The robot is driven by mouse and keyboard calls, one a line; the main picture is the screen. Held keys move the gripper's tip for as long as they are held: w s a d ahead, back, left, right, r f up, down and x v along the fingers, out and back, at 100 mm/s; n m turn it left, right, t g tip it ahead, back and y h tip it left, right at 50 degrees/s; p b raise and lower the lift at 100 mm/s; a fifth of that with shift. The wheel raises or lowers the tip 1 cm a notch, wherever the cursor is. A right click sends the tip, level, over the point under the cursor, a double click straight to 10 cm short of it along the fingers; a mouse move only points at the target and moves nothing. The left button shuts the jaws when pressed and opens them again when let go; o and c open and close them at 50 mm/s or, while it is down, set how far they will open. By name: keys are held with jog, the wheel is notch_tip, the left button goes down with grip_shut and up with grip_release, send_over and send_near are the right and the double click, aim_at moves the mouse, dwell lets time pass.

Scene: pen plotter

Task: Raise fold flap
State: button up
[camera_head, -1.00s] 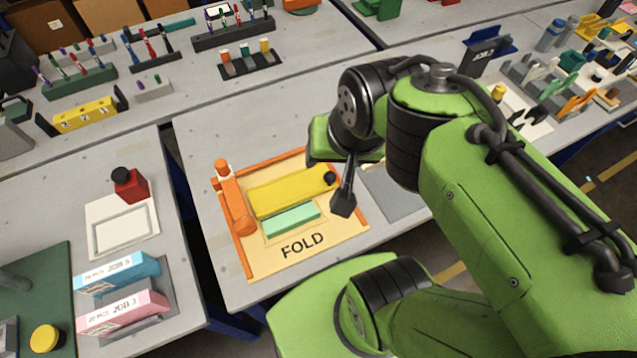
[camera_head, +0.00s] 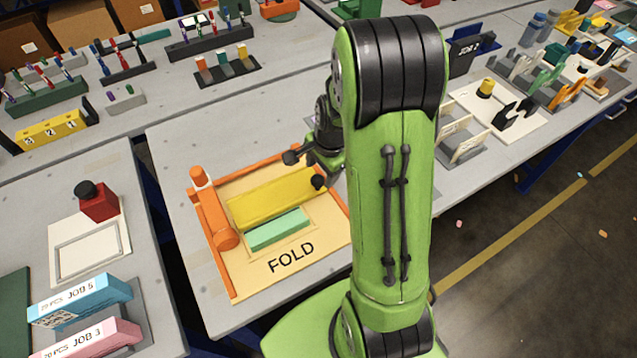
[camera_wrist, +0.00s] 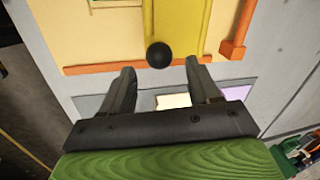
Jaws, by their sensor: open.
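The yellow fold flap (camera_head: 270,200) lies on the tan FOLD board (camera_head: 325,238), with a black knob (camera_head: 318,182) at its right end. A mint-green block or stack (camera_head: 278,230) lies just in front of the flap. My gripper (camera_head: 305,170) is by the knob end, partly hidden by my arm. In the wrist view my gripper (camera_wrist: 160,82) is open and empty, its two fingers apart. The knob (camera_wrist: 159,55) shows just beyond the fingertips, between their lines, with the yellow flap (camera_wrist: 175,22) running away from it.
An orange post and roller (camera_head: 214,215) stand at the board's left edge. An orange rim (camera_wrist: 100,68) borders the board near the knob. A red-and-black stamp (camera_head: 98,202) stands on the left table. Grey tabletop (camera_head: 200,150) behind the board is clear.

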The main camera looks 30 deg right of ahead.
aim_at(320, 177)
jog(key=f, duration=0.3)
jog(key=w+f+b, duration=0.1)
jog(key=f, duration=0.1)
jog(key=shift+a+f, duration=0.1)
jog(key=shift+f, duration=0.25)
jog(key=shift+r, duration=0.1)
grip_shut()
